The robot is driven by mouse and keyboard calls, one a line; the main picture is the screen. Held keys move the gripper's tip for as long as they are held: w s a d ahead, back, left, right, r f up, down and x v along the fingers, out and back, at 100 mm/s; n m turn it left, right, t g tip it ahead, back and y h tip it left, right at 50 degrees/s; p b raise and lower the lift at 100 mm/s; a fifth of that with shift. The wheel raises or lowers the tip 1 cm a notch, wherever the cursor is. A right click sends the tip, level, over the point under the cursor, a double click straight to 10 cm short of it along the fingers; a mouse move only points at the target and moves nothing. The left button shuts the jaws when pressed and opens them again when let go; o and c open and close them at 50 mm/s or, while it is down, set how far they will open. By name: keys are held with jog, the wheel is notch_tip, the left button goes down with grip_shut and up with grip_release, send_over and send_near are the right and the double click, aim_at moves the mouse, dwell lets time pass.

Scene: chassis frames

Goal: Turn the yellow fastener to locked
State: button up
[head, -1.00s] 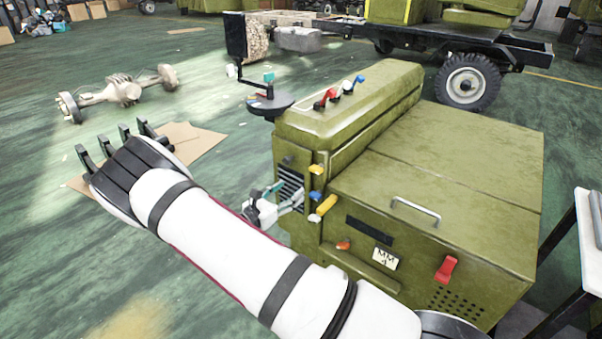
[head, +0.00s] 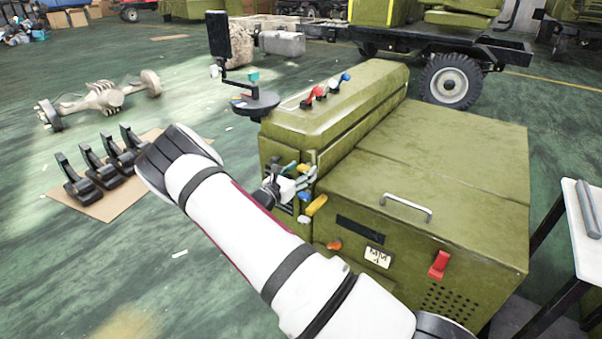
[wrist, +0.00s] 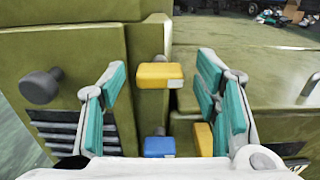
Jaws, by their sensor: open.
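A yellow fastener (wrist: 160,75) with a flat block-shaped handle lies sideways across the seam of the olive-green cabinet (head: 440,170). It sits between the two teal-padded fingers of my gripper (wrist: 160,88) in the wrist view, apart from both. My gripper is open and empty; it also shows in the head view (head: 295,180), at the cabinet's front left corner, where it covers this fastener. A blue fastener (wrist: 158,147) is below the yellow one. A second yellow handle (wrist: 203,138) is at lower right, partly behind the right finger; it shows tilted in the head view (head: 317,205).
A dark round knob (wrist: 40,86) and a vent grille (wrist: 70,135) are left of the fastener. A red latch (head: 439,264) and a metal handle (head: 405,207) are on the cabinet's right part. Black pedals (head: 100,160) lie on cardboard at left.

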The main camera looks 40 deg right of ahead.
jog(key=shift+d, duration=0.15)
jog(key=c, duration=1.1)
jog(key=shift+c, duration=0.2)
jog(key=m+p, duration=0.1)
jog(key=m, duration=0.3)
jog(key=shift+m, duration=0.3)
jog(key=m+p, duration=0.2)
jog(key=m, duration=0.2)
jog(key=shift+s+m, duration=0.1)
jog(key=shift+m, duration=0.2)
jog(key=m+p, duration=0.2)
jog(key=m, duration=0.2)
jog(key=shift+f+m, duration=0.1)
jog(key=shift+m, duration=0.2)
jog(key=shift+f+m+p, duration=0.2)
jog(key=shift+m+p, duration=0.95)
jog(key=shift+m, duration=0.95)
